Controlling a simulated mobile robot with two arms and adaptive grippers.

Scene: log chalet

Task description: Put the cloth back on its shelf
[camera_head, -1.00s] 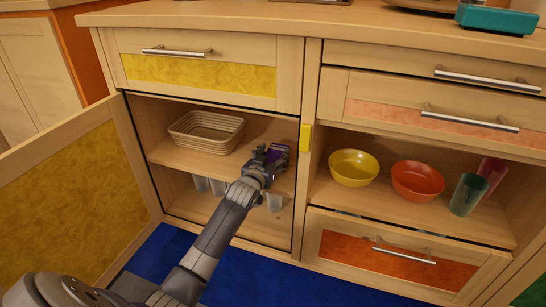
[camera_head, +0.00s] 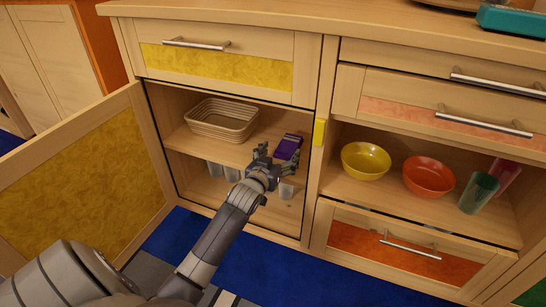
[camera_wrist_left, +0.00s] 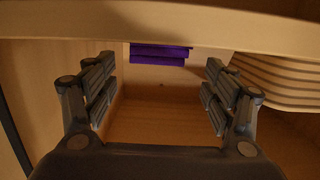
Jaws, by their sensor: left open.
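The folded purple cloth (camera_head: 288,146) lies on the upper shelf (camera_head: 240,152) inside the open cabinet, near its right wall. In the left wrist view the cloth (camera_wrist_left: 160,54) shows as a purple stack beyond the fingertips, its top partly cut off by a wooden edge. My left gripper (camera_head: 276,162) is open and empty, just in front of the cloth and apart from it. In the left wrist view its two fingers (camera_wrist_left: 158,88) are spread wide with nothing between them. My right gripper is not in view.
A beige basket (camera_head: 222,120) stands left on the same shelf. Several glasses (camera_head: 232,172) stand below. The yellow-panelled door (camera_head: 75,190) is swung open to the left. Yellow (camera_head: 366,160) and orange (camera_head: 428,177) bowls stand in the open compartment at right.

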